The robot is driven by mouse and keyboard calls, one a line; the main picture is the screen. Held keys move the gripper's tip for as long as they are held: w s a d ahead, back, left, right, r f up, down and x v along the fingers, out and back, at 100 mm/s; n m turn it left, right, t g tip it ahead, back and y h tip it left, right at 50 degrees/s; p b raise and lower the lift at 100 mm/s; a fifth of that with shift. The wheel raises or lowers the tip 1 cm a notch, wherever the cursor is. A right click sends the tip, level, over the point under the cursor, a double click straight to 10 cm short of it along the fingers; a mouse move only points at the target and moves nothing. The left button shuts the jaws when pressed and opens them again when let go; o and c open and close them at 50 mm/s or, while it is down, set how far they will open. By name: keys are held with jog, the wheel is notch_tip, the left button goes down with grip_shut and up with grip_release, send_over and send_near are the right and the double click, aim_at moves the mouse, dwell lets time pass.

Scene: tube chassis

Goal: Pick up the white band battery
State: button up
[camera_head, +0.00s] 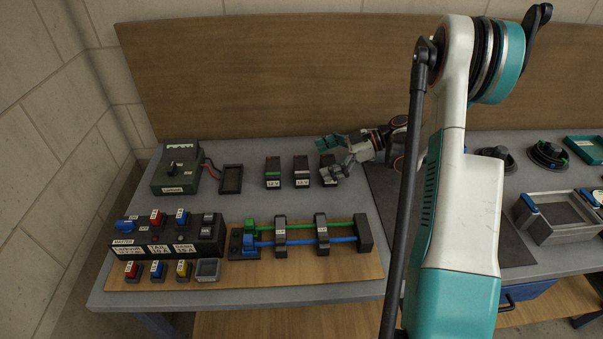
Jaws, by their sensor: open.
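Three small dark batteries with white labels stand in a row on the grey bench. The left one (273,172) has a green band. The middle one (301,171) shows a pale band, which looks white. The right one (327,163) is partly hidden by my gripper, and its band colour cannot be made out. My gripper (331,157) reaches in from the right with its fingers apart, at the right battery. Nothing is seen held in it. Whether a finger touches that battery cannot be told.
A dark green box (170,185) with red leads and a black tray (231,179) lie left of the batteries. A switch panel (165,238) and a board (340,275) with green and blue tubes are in front. A wooden back panel (270,80) stands behind.

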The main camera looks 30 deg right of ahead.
aim_at(304, 165)
jog(key=b+x, duration=0.1)
jog(key=x, duration=0.4)
jog(key=shift+b, duration=0.35)
jog(key=shift+r, duration=0.1)
jog(key=c, duration=1.5)
